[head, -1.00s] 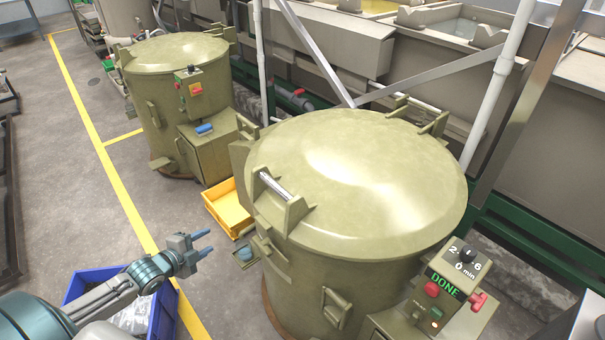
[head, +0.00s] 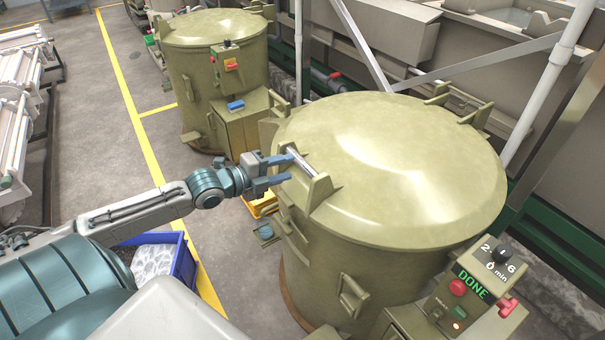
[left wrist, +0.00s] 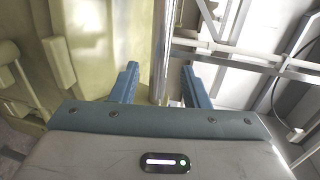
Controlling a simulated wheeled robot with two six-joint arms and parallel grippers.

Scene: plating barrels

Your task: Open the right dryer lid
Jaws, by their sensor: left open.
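The right dryer is the near olive-green drum with a domed lid (head: 390,165), and the lid is shut. A silver handle bar (head: 300,162) sits between two brackets on the lid's left edge. My left gripper (head: 281,169) is open beside this bar, its blue fingers pointing at it. In the left wrist view the bar (left wrist: 161,50) runs upright between the two open fingers (left wrist: 157,85). I cannot tell whether either finger touches it. The dryer's control box (head: 470,287) shows DONE in green. My right gripper is not in view.
A second olive dryer (head: 215,75) with a shut lid stands farther back. A blue crate (head: 183,262) holding a pale bag is on the floor below my left arm. White posts and green beams stand behind the dryer.

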